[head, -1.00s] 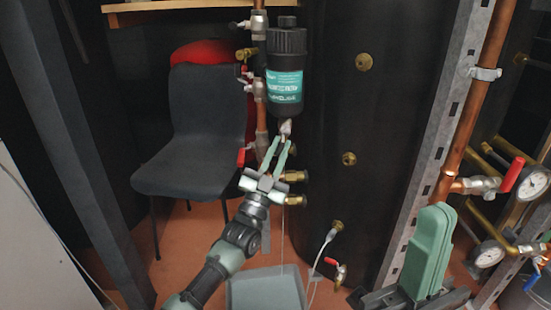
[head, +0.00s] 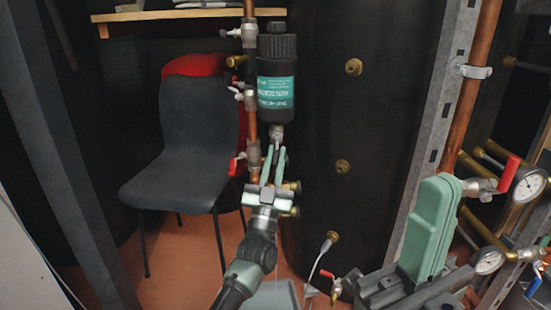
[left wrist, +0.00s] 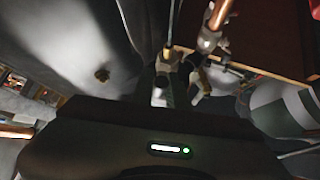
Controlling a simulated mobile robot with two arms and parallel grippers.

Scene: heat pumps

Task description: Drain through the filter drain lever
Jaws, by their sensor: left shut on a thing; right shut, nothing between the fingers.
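The black filter (head: 277,85) with a teal label hangs upright beside the copper pipe in the head view. A small grey drain lever (head: 277,133) is at its underside. My left gripper (head: 276,155) is shut on this lever from below, with its fingers pointing up. The fingers hide part of the lever, so its exact angle is hard to tell. The left wrist view is dark and the lever is not clear there.
A grey tray (head: 270,297) is on the floor, partly cut off below. A black chair (head: 190,150) stands left of the copper pipe (head: 251,115). Red-handled valves flank the pipe. A large black tank (head: 335,120) stands right of the filter. Gauges (head: 528,186) are at the far right.

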